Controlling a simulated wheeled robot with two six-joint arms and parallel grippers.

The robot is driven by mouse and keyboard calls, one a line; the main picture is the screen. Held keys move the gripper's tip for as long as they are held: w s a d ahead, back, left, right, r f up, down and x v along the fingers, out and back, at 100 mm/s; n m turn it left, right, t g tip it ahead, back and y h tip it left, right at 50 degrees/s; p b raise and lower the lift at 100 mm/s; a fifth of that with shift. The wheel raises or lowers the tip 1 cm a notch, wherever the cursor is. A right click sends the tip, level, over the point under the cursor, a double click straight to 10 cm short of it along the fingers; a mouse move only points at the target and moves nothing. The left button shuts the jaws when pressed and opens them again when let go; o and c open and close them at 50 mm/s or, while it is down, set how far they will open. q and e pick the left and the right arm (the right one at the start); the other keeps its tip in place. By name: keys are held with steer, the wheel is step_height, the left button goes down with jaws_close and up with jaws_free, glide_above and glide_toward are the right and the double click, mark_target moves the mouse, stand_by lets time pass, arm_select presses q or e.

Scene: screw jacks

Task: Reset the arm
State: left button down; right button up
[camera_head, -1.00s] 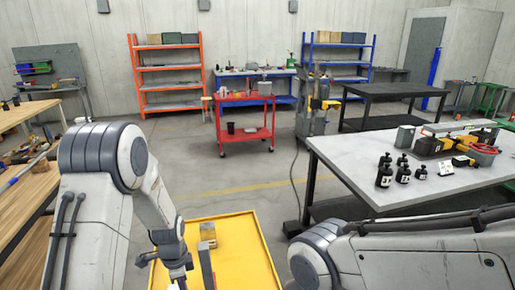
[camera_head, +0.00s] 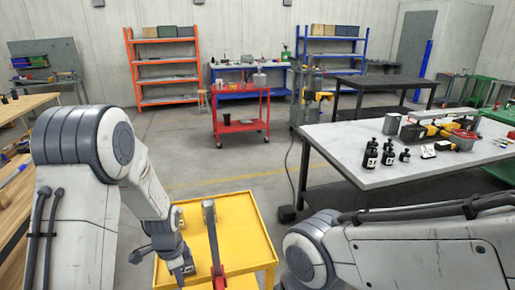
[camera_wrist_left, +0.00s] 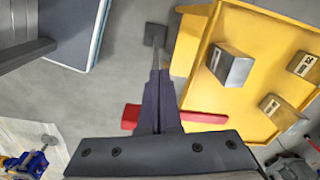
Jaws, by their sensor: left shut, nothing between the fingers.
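My left arm reaches down from the left in the head view. Its gripper (camera_head: 184,268) is at the left side of a yellow cart (camera_head: 250,225). In the left wrist view the dark fingers (camera_wrist_left: 157,85) are together with nothing held. The red part (camera_wrist_left: 204,117) passes behind the fingers in the wrist view. Whether they touch cannot be told. Only a link of my right arm shows; its gripper is out of view.
A red cart (camera_head: 240,126) stands farther back. Grey floor lies between.

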arm_select(q)
steer(key=s+d+r+n+t, duration=0.2)
steer(key=s+d+r+n, duration=0.1)
steer(key=s+r+n, duration=0.75)
steer(key=s+d+r+m+g, duration=0.1)
steer(key=s+d+r+m, duration=0.2)
steer(key=s+d, duration=0.2)
steer(key=s+d+r+m+g+h, duration=0.1)
steer(key=s+d+r+m, duration=0.2)
steer(key=s+d, duration=0.3)
steer(key=shift+s+d+r, duration=0.25)
steer(key=shift+d, duration=1)
